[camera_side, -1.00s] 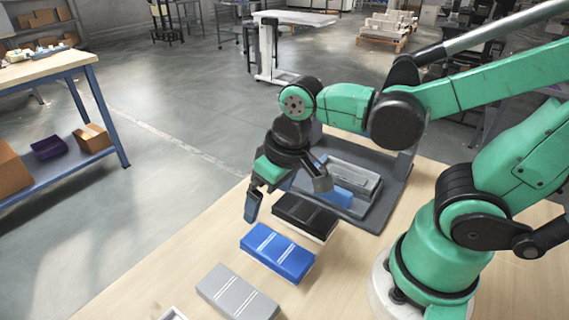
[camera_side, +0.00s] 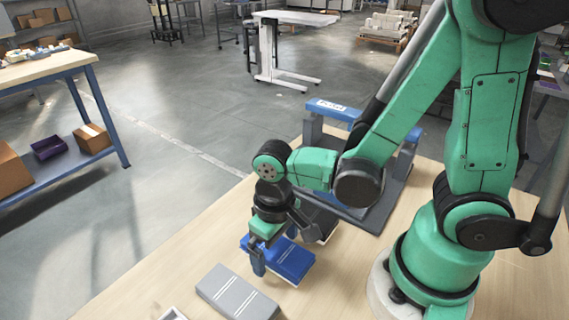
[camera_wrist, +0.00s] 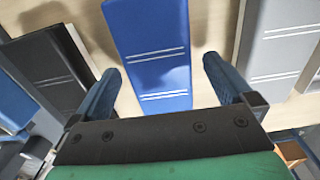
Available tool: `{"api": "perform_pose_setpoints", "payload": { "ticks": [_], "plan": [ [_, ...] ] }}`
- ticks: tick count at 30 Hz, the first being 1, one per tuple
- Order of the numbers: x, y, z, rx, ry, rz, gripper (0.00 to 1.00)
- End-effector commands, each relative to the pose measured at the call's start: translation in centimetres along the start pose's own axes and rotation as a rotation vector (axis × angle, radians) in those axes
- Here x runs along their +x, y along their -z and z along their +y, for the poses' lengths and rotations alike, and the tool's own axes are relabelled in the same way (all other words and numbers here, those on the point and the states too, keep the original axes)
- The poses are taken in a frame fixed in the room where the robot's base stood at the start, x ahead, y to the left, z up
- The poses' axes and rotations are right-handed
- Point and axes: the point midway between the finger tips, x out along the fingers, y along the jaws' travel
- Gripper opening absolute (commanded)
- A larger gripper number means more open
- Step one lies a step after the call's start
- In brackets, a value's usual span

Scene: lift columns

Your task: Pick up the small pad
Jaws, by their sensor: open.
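Three flat pads lie in a row on the table, and I cannot tell which one is the small pad. The grey pad (camera_side: 237,294) is nearer the side camera and at the right in the wrist view (camera_wrist: 282,40). The black pad (camera_wrist: 50,65) is at the left in the wrist view and partly hidden by my arm in the side view. My gripper (camera_side: 277,250) is open above the blue pad, its fingers on either side of it (camera_wrist: 162,68).
A grey stand with a labelled blue crossbar (camera_side: 345,111) stands at the back of the wooden table (camera_side: 180,268). A small white-edged item (camera_side: 173,314) shows at the bottom edge. The table left of the pads is clear.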

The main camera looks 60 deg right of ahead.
Motion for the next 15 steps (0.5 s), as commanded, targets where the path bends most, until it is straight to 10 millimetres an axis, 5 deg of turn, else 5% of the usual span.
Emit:
{"api": "perform_pose_setpoints", "payload": {
  "ticks": [11,15],
  "plan": [
    [0.42,-0.04,0.02,0.0,0.0,0.0,1.0],
    [0.41,-0.04,0.02,0.0,0.0,0.0,0.69]
  ]
}}
